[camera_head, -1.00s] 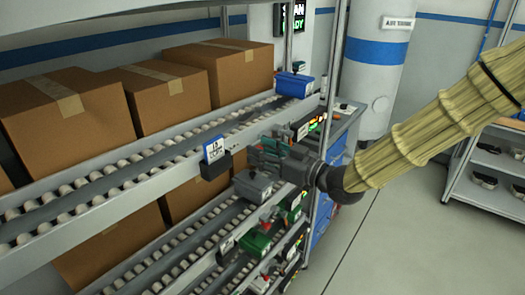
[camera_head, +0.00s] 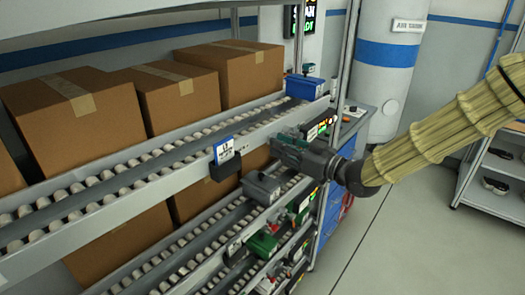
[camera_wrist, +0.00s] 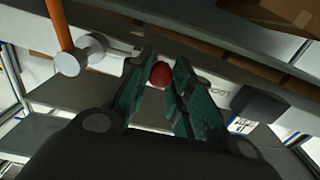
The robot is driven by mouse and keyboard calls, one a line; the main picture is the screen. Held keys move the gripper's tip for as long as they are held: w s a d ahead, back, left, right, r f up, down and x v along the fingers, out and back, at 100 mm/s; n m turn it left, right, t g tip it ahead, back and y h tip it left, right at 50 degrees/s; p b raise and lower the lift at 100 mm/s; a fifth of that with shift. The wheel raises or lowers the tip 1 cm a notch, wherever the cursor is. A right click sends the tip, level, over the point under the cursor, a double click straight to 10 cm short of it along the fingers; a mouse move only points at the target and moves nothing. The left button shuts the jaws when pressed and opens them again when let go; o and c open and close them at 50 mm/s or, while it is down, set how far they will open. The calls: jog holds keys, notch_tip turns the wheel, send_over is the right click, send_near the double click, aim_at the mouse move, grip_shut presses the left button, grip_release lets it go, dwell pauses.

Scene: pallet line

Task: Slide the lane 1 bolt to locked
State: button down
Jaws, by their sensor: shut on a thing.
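My gripper (camera_head: 291,150) is at the front rail of the upper roller lane, right of the small label holder. In the wrist view my gripper (camera_wrist: 161,88) has its two green fingers closed around a red knob (camera_wrist: 161,74), which I take to be the bolt's handle. The fingers hide most of the bolt in the head view, and I cannot tell its position along its travel. The blue and white lane label (camera_head: 223,150) stands in a black holder (camera_head: 225,167) on the rail; the black holder also shows in the wrist view (camera_wrist: 247,103).
Brown boxes (camera_head: 237,77) stand on the upper roller lane (camera_head: 100,185), with a blue bin (camera_head: 304,86) at its far end. Open floor (camera_head: 390,240) lies to the right.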

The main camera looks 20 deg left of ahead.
jog(key=shift+w+d+r, duration=0.15)
jog(key=shift+w, duration=0.15)
jog(key=c, duration=1.3)
grip_release()
jog(key=shift+w+d, duration=0.1)
jog(key=v, duration=1.2)
